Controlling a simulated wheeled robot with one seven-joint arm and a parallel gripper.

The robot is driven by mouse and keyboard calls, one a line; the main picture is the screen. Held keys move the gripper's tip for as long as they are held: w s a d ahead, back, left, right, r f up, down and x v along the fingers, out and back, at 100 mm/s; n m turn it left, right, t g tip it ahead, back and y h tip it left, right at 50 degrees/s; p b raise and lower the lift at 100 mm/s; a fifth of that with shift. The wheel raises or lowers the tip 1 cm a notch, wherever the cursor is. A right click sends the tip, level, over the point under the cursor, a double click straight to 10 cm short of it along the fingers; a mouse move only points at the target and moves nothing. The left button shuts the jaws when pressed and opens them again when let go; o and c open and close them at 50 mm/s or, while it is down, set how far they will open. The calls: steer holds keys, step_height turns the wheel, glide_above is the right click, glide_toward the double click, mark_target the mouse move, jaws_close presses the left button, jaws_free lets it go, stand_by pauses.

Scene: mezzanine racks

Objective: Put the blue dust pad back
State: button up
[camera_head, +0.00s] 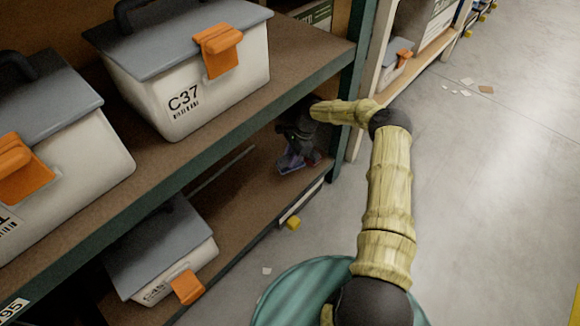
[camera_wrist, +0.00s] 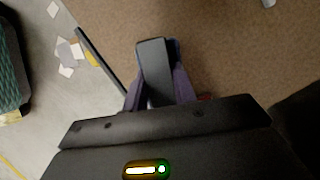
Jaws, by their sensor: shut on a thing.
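My gripper (camera_head: 296,150) reaches in over the lower shelf, under the upper shelf. In the wrist view my gripper (camera_wrist: 158,88) is shut on a dark slate-blue, flat block, the blue dust pad (camera_wrist: 153,58), with purple-blue parts on both sides of it. The pad points out over the brown shelf board. In the head view a small bluish-purple shape shows at the gripper's tip, close to the board; pad and finger cannot be told apart there. Whether the pad touches the board is unclear.
The lower shelf (camera_head: 238,208) holds a grey-lidded bin (camera_head: 165,250) at the left. Bin C37 (camera_head: 190,90) stands on the upper shelf, whose green edge (camera_head: 250,125) overhangs. A green upright (camera_head: 357,75) is beside my arm. Paper scraps (camera_wrist: 66,50) lie on the floor.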

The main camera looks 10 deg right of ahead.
step_height(320, 180, down, 5)
steer(key=b, duration=0.2)
steer(key=shift+b, duration=0.35)
steer(key=shift+f, duration=0.15)
steer(key=o, duration=0.9)
steer(key=shift+o, duration=0.2)
steer(key=p+v, duration=0.5)
steer(key=v, duration=0.7)
steer(key=shift+a, duration=0.1)
steer(key=shift+s+d, duration=0.1)
steer(key=shift+d, duration=0.1)
steer(key=shift+a, duration=0.1)
